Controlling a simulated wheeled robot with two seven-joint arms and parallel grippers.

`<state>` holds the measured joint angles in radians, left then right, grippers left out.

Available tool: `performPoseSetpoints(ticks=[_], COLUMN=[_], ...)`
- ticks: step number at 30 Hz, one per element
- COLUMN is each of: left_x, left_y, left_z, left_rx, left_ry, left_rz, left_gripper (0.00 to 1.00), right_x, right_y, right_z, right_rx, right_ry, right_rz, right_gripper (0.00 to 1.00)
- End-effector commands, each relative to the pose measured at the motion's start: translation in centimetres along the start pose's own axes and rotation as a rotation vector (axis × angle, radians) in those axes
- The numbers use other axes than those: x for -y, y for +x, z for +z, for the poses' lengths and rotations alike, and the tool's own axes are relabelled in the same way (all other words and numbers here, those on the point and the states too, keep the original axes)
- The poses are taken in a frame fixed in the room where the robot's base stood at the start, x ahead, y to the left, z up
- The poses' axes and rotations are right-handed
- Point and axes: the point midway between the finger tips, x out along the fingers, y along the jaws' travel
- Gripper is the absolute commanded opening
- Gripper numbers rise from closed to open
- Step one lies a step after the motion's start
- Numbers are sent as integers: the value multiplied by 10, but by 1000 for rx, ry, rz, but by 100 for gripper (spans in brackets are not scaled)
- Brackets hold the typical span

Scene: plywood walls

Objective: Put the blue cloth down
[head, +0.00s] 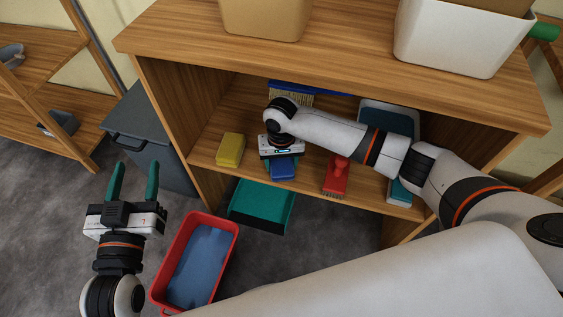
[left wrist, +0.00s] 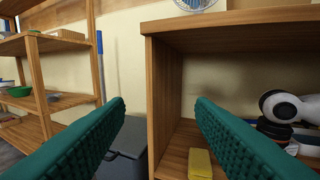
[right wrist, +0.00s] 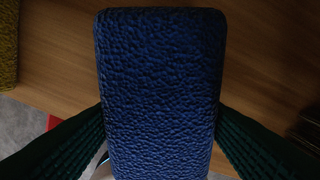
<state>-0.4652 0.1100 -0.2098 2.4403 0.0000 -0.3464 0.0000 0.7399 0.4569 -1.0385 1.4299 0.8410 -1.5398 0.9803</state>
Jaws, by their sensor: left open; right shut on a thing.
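The blue cloth (head: 283,168) is a small folded block with a rough texture. It fills the middle of the right wrist view (right wrist: 160,90), between the two green fingers. My right gripper (head: 281,160) is shut on it, inside the wooden shelf unit over the shelf board (head: 309,167). I cannot tell whether the cloth touches the board. My left gripper (head: 134,182) is open and empty, out in front of the unit to the left. Its spread fingers also show in the left wrist view (left wrist: 160,120).
A yellow sponge (head: 230,149) lies left of the cloth and a red brush (head: 336,175) lies right of it. A blue-and-tan brush (head: 290,96) is behind. Below are a green dustpan (head: 262,206) and a red tub (head: 161,279) with blue inside. A grey bin (head: 150,155) stands left.

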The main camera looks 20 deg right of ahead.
Motion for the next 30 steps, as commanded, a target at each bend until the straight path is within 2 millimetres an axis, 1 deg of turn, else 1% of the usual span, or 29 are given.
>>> performPoseSetpoints(ticks=[7, 8, 9, 11, 20, 23, 26, 30], left_x=[0, 0, 0, 0, 0, 0, -2, -7], left_y=[0, 0, 0, 0, 0, 0, -3, -11], left_z=[-3, -4, -4, -3, -3, 0, -12, -35], left_rx=[-23, -25, -24, -23, -22, -5, -91, -251], left_ry=[0, 0, 0, 0, 0, 0, 2, 4], left_rz=[1, 1, 1, 1, 1, 1, 6, 16], left_gripper=[50, 50, 50, 50, 50, 50, 50, 50], right_x=[0, 0, 0, 0, 0, 0, 0, 0], right_y=[2, 2, 2, 2, 1, -3, -11, -27], right_z=[0, 0, 0, 0, 0, 0, 0, 0], right_rx=[0, 0, 0, 0, 0, 1, 1, 1], right_ry=[1, 0, 0, 0, 0, -1, -1, 0], right_rz=[0, 0, 0, 0, 0, 0, 0, 0], right_gripper=[41, 64, 71, 81, 81, 81, 81, 81])
